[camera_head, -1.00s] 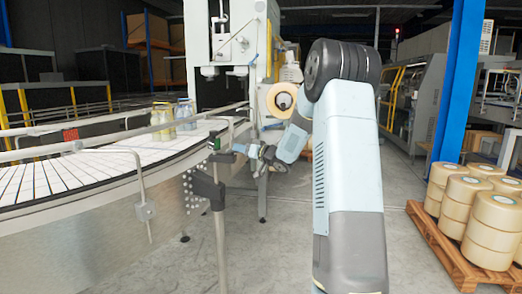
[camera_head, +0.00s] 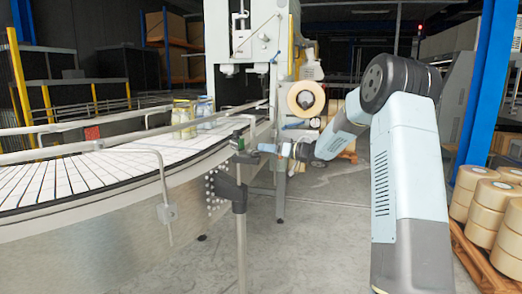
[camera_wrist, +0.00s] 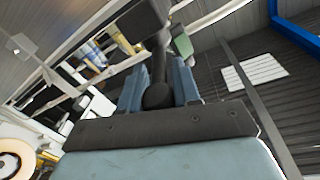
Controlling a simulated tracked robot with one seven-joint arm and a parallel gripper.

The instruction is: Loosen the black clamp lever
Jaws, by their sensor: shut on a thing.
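The black clamp lever (camera_wrist: 158,70) shows in the wrist view as a dark rod with a round knob at its near end, running up to a dark clamp body (camera_wrist: 128,22). My gripper (camera_wrist: 160,82) has one blue finger on each side of the knob end and is shut on the lever. In the head view my gripper (camera_head: 265,148) reaches in from the right to the top of a grey post, beside the conveyor rail. The lever is too small there to make out clearly. A green piece (camera_head: 237,142) sits at the post top.
The curved white conveyor (camera_head: 90,165) with guide rails lies left of the post. Several jars (camera_head: 190,118) stand on it. A black bracket (camera_head: 232,190) joins the post to the conveyor side. Tape rolls (camera_head: 490,210) on a pallet stand at right. Floor between is clear.

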